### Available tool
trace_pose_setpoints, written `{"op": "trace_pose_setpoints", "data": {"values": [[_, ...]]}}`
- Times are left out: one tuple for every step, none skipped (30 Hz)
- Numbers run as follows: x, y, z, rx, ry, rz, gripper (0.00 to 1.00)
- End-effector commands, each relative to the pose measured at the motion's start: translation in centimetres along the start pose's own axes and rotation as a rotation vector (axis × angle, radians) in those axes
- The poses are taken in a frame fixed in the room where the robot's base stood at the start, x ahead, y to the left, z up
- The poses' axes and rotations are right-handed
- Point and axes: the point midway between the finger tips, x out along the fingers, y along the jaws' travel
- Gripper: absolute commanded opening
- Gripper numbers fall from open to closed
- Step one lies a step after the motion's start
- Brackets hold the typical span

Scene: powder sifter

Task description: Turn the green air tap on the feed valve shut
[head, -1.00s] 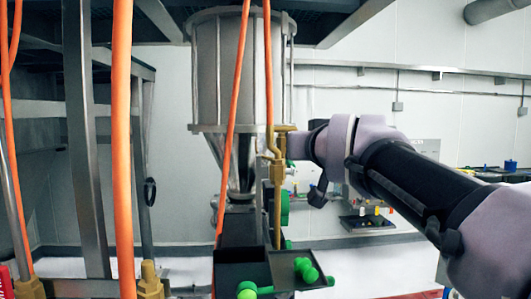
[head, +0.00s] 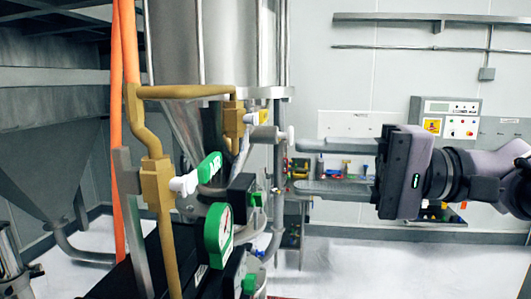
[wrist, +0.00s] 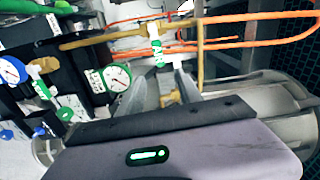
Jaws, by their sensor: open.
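In the head view a green tap handle (head: 210,167) with white lettering sits on a white stem beside a brass fitting (head: 157,185). My gripper (head: 298,166) is to its right, fingers pointing left, wide apart and empty, not touching the handle. In the wrist view a green lettered handle (wrist: 156,51) hangs by a brass pipe (wrist: 112,36), just beyond my fingertips (wrist: 155,88). A second green handle (wrist: 41,90) shows at the left. I cannot tell which of these two matches the head view handle.
A green-rimmed gauge (head: 218,232) is below the tap, and a white-ended grey part (head: 268,135) lies just left of my upper finger. The steel hopper (head: 210,45) stands behind. Orange hoses (head: 124,60) run at the left. A control panel (head: 447,118) is on the back wall.

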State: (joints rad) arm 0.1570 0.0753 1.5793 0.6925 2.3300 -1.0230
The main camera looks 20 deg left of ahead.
Motion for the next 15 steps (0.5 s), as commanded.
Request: {"op": "trace_pose_setpoints", "data": {"values": [[1.3,-0.5,0.1,0.001,-0.005,0.0,0.42],[2.2,-0.5,0.1,0.001,-0.006,0.0,0.42],[3.4,-0.6,0.1,0.002,-0.007,0.0,0.42],[4.3,-0.6,0.1,0.002,-0.006,0.002,0.42],[5.3,-0.5,0.1,0.002,-0.006,0.003,0.42],[6.5,-0.5,0.1,0.003,-0.006,0.003,0.42],[7.3,-0.5,0.1,0.003,-0.005,0.003,0.42],[8.2,-0.5,0.1,0.003,-0.005,0.003,0.42],[9.3,-0.4,0.1,0.004,-0.005,0.003,0.42],[10.0,-0.4,0.1,0.004,-0.004,0.004,0.42],[10.7,-0.4,0.1,0.003,-0.004,0.004,0.42],[11.7,-0.3,0.1,0.004,-0.004,0.004,0.42],[12.3,-0.3,0.1,0.004,-0.003,0.005,0.42],[12.8,-0.3,0.1,0.004,-0.003,0.005,0.42],[13.5,-0.3,0.1,0.004,-0.003,0.004,0.42]]}}
